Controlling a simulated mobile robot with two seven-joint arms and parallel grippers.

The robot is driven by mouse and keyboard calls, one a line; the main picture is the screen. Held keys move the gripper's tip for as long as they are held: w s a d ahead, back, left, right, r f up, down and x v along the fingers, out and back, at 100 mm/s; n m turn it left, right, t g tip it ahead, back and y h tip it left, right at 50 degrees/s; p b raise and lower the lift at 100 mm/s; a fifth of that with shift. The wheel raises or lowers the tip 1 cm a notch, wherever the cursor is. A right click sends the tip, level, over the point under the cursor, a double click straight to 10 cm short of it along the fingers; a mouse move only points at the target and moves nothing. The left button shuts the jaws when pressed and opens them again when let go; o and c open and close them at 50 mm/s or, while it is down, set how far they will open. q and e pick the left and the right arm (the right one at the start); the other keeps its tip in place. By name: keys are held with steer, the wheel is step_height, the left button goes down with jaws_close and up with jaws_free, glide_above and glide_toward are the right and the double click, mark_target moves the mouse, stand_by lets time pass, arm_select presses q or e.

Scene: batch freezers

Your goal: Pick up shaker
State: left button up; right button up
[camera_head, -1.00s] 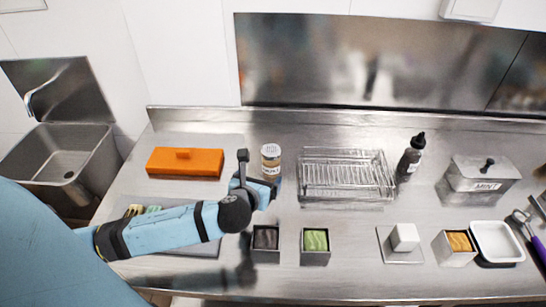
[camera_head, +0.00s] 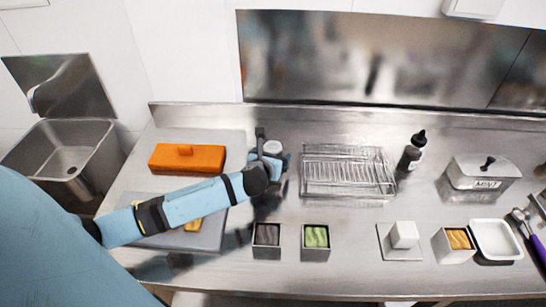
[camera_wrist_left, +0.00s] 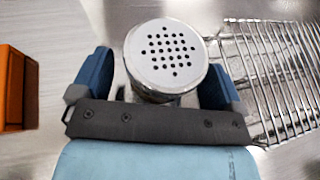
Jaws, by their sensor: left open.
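The shaker (camera_head: 273,148) stands on the steel counter, left of the wire rack, mostly hidden behind my left gripper in the head view. In the left wrist view its round white lid with several dark holes (camera_wrist_left: 166,54) faces the camera. My left gripper (camera_head: 270,160) is open around the shaker. In the left wrist view its blue fingers (camera_wrist_left: 154,78) stand on either side of the lid, with a gap visible at each side. My right gripper is in neither view.
A wire rack (camera_head: 347,172) is close to the right of the shaker. An orange lidded block (camera_head: 187,158) lies to the left. Two small tins (camera_head: 267,240) (camera_head: 315,248) sit at the front. A dark bottle (camera_head: 411,155) stands past the rack.

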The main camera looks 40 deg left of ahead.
arm_select(q)
steer(key=shift+c, duration=0.3)
steer(key=c, duration=0.9)
steer(key=shift+r, duration=0.1)
step_height(320, 180, up, 20)
